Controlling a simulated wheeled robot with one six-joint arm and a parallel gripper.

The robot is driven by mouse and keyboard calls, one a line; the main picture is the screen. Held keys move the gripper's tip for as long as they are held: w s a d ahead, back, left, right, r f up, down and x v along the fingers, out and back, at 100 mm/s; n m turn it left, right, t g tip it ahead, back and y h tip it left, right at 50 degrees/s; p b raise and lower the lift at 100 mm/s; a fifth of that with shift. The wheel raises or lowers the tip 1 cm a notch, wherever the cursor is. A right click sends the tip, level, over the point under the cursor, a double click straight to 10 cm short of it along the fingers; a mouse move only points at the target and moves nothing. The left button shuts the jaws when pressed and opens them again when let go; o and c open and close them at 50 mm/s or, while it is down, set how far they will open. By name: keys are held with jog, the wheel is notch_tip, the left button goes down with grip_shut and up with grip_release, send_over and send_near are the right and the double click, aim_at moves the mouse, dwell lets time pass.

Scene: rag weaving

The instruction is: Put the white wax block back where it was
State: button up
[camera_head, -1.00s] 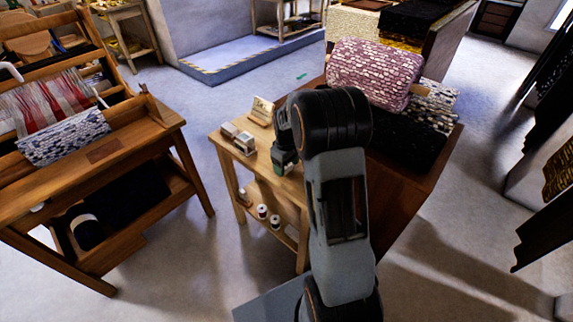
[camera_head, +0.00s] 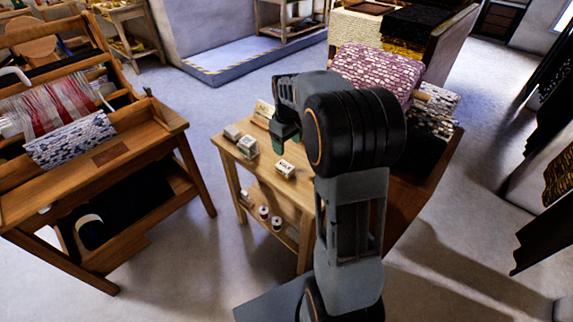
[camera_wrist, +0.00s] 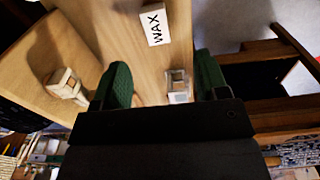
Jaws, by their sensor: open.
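The white wax block (camera_head: 285,168), marked "WAX", lies on the top of the small wooden table near its front right part. It also shows in the wrist view (camera_wrist: 154,24), near the top edge, label up. My gripper (camera_wrist: 163,78) is open, with its green fingers apart and nothing held between them. In the head view my gripper (camera_head: 285,133) hangs above the table, behind the wax block and clear of it. My arm hides part of the table's right side.
A small pale box (camera_head: 247,146) and another block (camera_head: 232,132) sit at the table's left edge. A wooden holder (camera_wrist: 66,84) stands farther back. Spools (camera_head: 263,212) are on the lower shelf. A loom (camera_head: 110,152) stands left; a stack of rugs (camera_head: 375,70) lies right.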

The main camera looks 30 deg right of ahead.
jog(key=s+a+r+m+t, duration=0.1)
jog(key=s+a+m, duration=0.1)
jog(key=s+a, duration=0.3)
jog(key=s+a+m+t, duration=0.1)
jog(key=s+a, duration=0.4)
jog(key=s, duration=0.8)
jog(key=shift+r+m+t, duration=0.4)
jog(key=shift+m, duration=0.3)
jog(key=shift+s, duration=0.1)
notch_tip(320, 180, up, 14)
jog(key=p, duration=1.2)
jog(key=shift+a+f+t, duration=0.15)
jog(key=shift+t, duration=0.15)
jog(key=shift+s, duration=0.1)
